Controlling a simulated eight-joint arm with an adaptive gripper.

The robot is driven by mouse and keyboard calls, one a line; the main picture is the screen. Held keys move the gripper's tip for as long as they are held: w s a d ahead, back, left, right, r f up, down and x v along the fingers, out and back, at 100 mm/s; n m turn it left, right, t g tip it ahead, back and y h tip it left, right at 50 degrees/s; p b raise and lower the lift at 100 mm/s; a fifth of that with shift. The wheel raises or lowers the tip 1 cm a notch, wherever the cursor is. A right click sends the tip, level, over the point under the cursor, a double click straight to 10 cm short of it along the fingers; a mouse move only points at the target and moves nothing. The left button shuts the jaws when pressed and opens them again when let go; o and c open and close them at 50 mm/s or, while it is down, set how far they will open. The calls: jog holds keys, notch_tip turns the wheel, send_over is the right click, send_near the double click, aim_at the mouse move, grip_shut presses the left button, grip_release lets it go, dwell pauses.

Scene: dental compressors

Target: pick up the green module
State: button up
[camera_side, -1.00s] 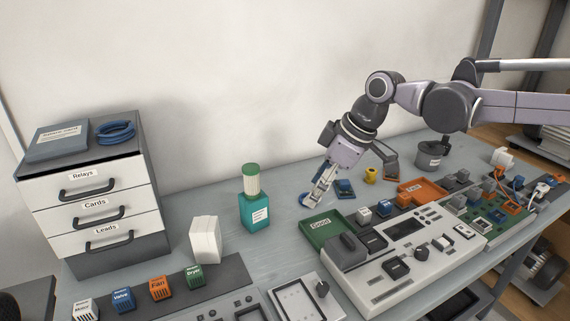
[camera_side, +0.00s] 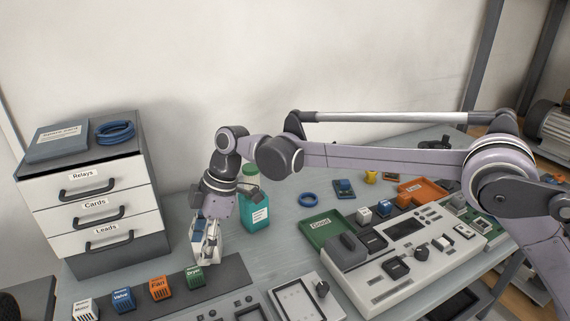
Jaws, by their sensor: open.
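The green module (camera_side: 195,277) is a small cube with a white label on top, at the right end of a row of modules on a dark strip. My gripper (camera_side: 208,262) is open and points down, just above and slightly behind and to the right of the green module. It appears apart from the module, though the exact gap is hard to tell. The fingers partly hide the white block behind them.
The orange module (camera_side: 161,288), blue module (camera_side: 123,300) and white module (camera_side: 86,310) stand left of the green one. The drawer cabinet (camera_side: 90,205) is at left; a green tray (camera_side: 325,231) is at right.

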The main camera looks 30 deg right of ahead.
aim_at(195, 270)
jog(key=x, duration=0.9)
jog(key=shift+w+d+f, duration=0.1)
jog(key=shift+d+f, duration=0.05)
jog(key=shift+d, duration=0.05)
grip_shut()
